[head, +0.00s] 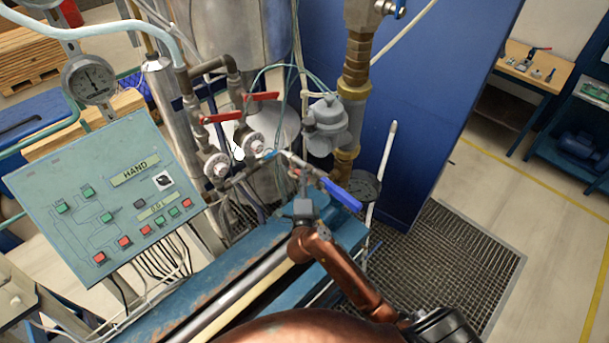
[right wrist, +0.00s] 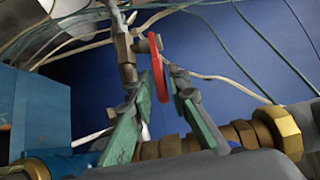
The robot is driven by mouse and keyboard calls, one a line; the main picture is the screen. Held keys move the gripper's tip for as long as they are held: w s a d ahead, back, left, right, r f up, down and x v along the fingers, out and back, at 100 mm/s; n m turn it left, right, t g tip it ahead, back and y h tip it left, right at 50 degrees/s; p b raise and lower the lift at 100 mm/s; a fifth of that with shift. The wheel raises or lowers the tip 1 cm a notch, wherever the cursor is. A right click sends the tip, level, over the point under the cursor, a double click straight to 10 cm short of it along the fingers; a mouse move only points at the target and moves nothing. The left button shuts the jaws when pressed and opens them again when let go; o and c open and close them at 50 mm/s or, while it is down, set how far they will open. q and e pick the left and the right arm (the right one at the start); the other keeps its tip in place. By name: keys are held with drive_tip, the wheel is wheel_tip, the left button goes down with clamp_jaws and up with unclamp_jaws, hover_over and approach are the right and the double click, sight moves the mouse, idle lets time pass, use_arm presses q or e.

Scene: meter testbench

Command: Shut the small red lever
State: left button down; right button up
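The small red lever (right wrist: 159,70) shows nearly edge-on in the right wrist view, beside a metal pipe fitting. I cannot make it out in the head view, where my right gripper covers that spot. My right gripper (right wrist: 160,82) has its two green-padded fingers on either side of the lever. The fingertips are close together with the lever between them, and they appear to touch it. In the head view my right gripper (head: 302,184) is at the pipework above the blue bench, beside a blue lever handle (head: 342,195). My left gripper is not in view.
Two larger red handles (head: 262,96) and (head: 220,117) sit on pipes to the left, above round dials. A sloped control panel (head: 95,195) stands further left. A brass pipe (head: 356,60) with a grey meter (head: 326,122) rises behind. Floor grating (head: 450,255) lies clear at right.

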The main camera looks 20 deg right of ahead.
drive_tip(key=shift+w+d, duration=0.3)
drive_tip(key=shift+w, duration=0.35)
drive_tip(key=shift+c, duration=0.5)
clamp_jaws()
